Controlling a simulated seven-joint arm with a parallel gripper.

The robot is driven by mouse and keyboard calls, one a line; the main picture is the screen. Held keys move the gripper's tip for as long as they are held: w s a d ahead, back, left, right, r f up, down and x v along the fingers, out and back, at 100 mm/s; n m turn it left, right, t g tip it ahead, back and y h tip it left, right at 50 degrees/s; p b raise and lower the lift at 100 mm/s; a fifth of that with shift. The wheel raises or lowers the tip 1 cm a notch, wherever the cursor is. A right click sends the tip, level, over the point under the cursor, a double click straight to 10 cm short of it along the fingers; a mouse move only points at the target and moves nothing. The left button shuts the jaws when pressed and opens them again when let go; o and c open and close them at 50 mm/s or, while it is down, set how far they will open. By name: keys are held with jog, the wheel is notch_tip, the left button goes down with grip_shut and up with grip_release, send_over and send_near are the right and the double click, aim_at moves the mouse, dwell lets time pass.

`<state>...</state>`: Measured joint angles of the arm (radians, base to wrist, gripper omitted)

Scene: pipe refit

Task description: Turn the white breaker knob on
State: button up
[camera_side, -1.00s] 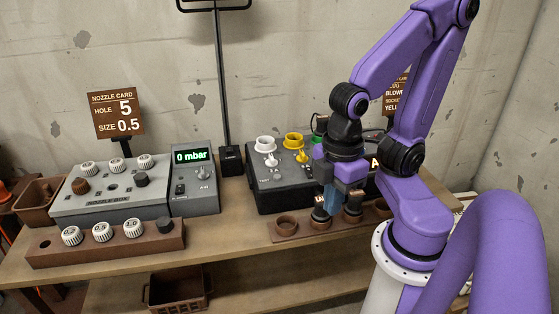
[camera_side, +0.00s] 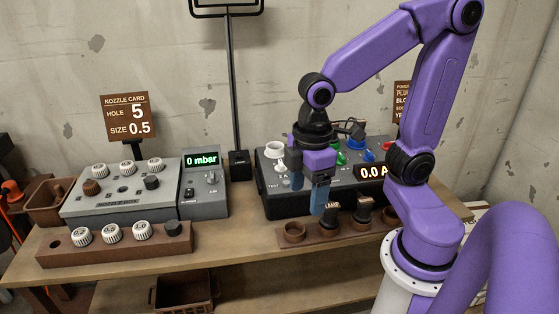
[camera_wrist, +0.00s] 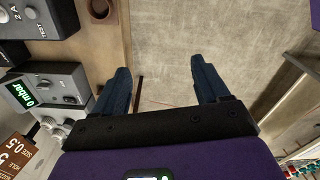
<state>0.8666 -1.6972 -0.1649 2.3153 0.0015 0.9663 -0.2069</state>
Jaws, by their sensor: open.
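The grey power box (camera_side: 345,197) stands at the back of the bench, with a 0.0 A display (camera_side: 373,171). The white breaker knob (camera_side: 281,168) is on its left part, just below a white socket (camera_side: 274,149). My gripper (camera_side: 307,196) is open and empty, pointing down to the right of the white knob and in front of the box. It hides the yellow socket and knob. In the wrist view my two fingers (camera_wrist: 160,70) are apart with bare floor between them. A corner of the box shows at top left there; I cannot tell its knobs' colours.
The nozzle box (camera_side: 120,192), pressure gauge (camera_side: 203,180) and nozzle rack (camera_side: 110,250) are at left.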

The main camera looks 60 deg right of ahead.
jog(key=w+d+r, duration=0.1)
jog(key=w+d, duration=0.2)
jog(key=w, duration=0.7)
jog(key=m, duration=0.3)
send_over(279, 162)
notch_tip(279, 162, down, 17)
jog(key=shift+s+f, duration=0.1)
jog(key=shift+c, duration=0.3)
jog(key=c, duration=1)
